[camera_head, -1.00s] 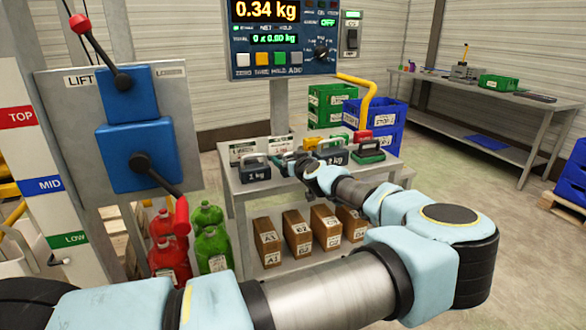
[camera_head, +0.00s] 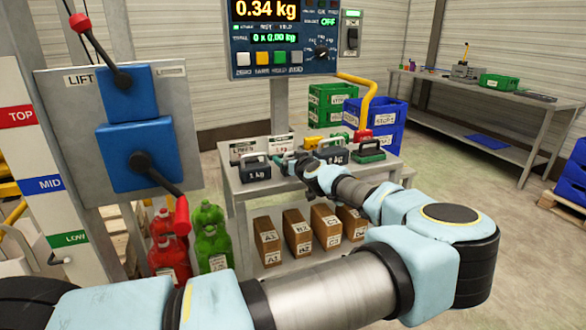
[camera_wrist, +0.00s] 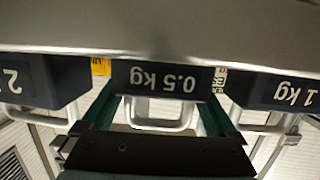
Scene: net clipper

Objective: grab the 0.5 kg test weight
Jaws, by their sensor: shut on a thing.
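The 0.5 kg test weight (camera_wrist: 160,79) is dark with a pale handle and shows upside down in the middle of the wrist view. My gripper (camera_wrist: 158,108) has one finger on each side of it and is shut on it. In the head view my gripper (camera_head: 291,163) is at the bench between two larger weights, and the 0.5 kg weight is mostly hidden there. Whether it is clear of the bench top is hard to tell.
The 1 kg weight (camera_head: 256,169) stands close on the left in the head view, the 2 kg weight (camera_head: 333,155) on the right. Brown boxes (camera_head: 297,236) stand below. The display (camera_head: 266,11) reads 0.34 kg.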

